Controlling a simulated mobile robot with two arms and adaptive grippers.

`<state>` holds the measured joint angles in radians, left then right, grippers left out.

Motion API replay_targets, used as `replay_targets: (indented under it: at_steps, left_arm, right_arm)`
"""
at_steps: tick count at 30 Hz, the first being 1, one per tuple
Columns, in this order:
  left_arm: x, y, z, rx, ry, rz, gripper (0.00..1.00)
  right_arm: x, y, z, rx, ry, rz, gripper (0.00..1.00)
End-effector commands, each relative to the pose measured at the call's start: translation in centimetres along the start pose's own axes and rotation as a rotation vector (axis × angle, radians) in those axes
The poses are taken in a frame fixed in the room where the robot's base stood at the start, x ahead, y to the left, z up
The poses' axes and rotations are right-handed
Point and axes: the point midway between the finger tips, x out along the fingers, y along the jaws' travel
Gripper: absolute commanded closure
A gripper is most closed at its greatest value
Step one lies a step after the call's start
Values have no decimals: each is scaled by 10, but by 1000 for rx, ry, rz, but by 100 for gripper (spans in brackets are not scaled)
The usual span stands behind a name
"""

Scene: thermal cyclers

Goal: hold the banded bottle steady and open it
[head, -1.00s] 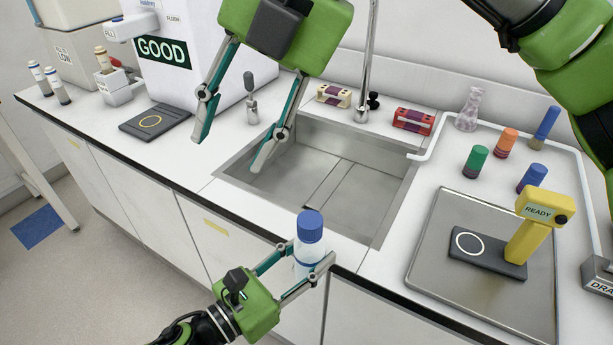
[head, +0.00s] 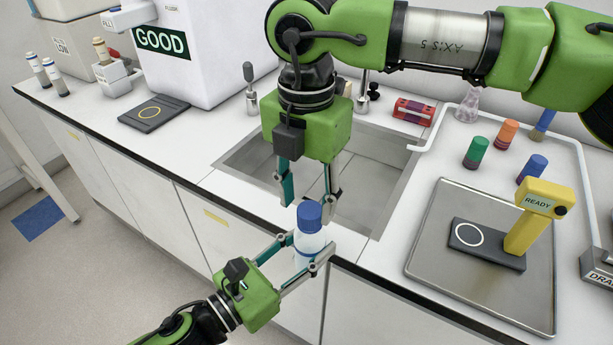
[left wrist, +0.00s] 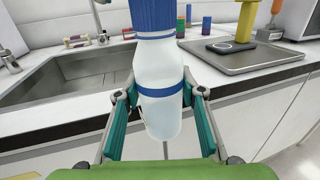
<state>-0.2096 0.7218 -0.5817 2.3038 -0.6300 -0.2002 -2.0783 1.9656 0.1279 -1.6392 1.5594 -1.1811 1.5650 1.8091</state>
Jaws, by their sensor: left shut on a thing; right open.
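The banded bottle (head: 309,243) is white and translucent with a blue cap (head: 309,215). In the left wrist view the bottle (left wrist: 158,72) stands upright between the fingers, with a blue band around its body. My left gripper (head: 309,258) is shut on the bottle's body and holds it in front of the counter edge. My right gripper (head: 306,198) points down, open and empty, its fingertips just above and to either side of the cap, in the head view. I cannot tell whether a fingertip touches the cap.
A sink (head: 372,165) lies behind the bottle. A white machine marked GOOD (head: 205,70) and a dark pad (head: 153,111) stand left.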

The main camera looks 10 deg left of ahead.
Motion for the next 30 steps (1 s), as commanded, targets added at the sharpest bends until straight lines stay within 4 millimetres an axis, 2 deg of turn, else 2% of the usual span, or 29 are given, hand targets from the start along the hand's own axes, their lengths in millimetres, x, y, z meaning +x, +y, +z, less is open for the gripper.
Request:
replay_targets:
  at_steps: [6,15,16,20,26,30]
  left_arm:
    - [0,0,1,0,-1,0,100]
    - [0,0,0,0,-1,0,100]
    - [0,0,0,0,-1,0,100]
    - [0,0,1,0,-1,-1,100]
    - [0,-2,1,1,-3,-5,100]
    - [0,-3,1,1,-4,-8,100]
  right_arm:
    - [20,0,0,0,0,0,59]
    - [22,0,0,0,0,1,59]
    - [22,0,0,0,0,1,64]
    - [22,1,0,0,0,3,98]
    - [21,2,-1,-27,1,8,99]
    - [21,2,-2,-193,1,10,99]
